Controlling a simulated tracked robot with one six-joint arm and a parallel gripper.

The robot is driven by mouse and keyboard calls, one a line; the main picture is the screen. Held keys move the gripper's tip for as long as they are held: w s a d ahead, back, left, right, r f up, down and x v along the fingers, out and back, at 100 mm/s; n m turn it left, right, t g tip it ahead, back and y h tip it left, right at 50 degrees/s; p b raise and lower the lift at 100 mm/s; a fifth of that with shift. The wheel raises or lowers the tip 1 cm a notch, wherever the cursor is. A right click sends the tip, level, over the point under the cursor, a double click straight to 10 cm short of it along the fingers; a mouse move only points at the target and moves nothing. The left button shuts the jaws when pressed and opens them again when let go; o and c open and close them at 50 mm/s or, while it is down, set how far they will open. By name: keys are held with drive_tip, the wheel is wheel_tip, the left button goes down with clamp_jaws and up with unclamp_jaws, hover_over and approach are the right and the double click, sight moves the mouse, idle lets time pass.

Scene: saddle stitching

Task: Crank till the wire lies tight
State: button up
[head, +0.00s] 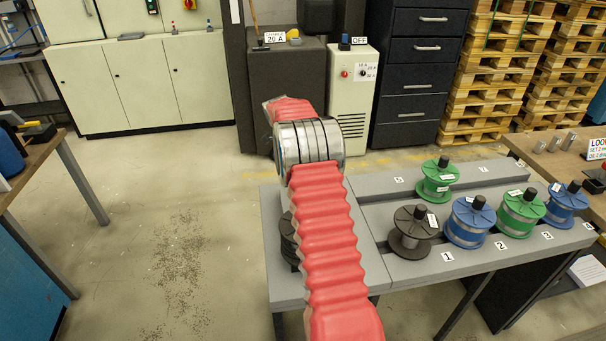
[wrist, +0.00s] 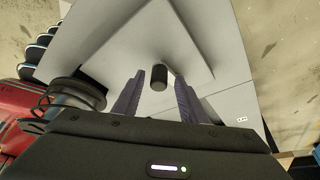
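In the wrist view my gripper (wrist: 159,80) is open, with its two purple-grey fingers apart. A short dark cylindrical knob (wrist: 158,84) shows in the gap between the fingertips, with space on both sides. I cannot tell its depth or whether it is the crank's handle. Behind it is a large pale grey plate-like surface (wrist: 120,45). A dark spool-like part (wrist: 72,94) is at the left. No run of wire can be made out. In the head view my red arm covers the middle, and my gripper is hidden.
In the head view a grey bench (head: 400,276) holds several wire spools, including a black one (head: 413,232) and a blue one (head: 469,222). A dark coil-like part (head: 288,243) is partly behind my arm. A dark machine cabinet (head: 252,100) stands behind.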

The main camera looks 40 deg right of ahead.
drive_tip(key=v, duration=1.3)
drive_tip(key=shift+r, duration=0.2)
idle(0.8)
drive_tip(key=s+a+r+n+t, duration=0.3)
drive_tip(key=s+a+r+n, duration=0.2)
drive_tip(key=a+r+n, duration=0.4)
drive_tip(key=s+a+r+n+t, duration=0.2)
drive_tip(key=s+a+r+n, duration=0.4)
drive_tip(key=a, duration=0.5)
drive_tip(key=s+a+f+n+t, duration=0.2)
drive_tip(key=s+a+f+n, duration=0.2)
drive_tip(key=s+a+n, duration=0.3)
drive_tip(key=s+a+f+n+t+y, duration=0.1)
drive_tip(key=s+a+f+n+t, duration=0.2)
drive_tip(key=s+a+n, duration=0.4)
drive_tip(key=s+f+n, duration=0.1)
drive_tip(key=s+n, duration=0.2)
drive_tip(key=s, duration=0.3)
drive_tip(key=shift+s+n, duration=0.3)
drive_tip(key=shift+n, duration=0.1)
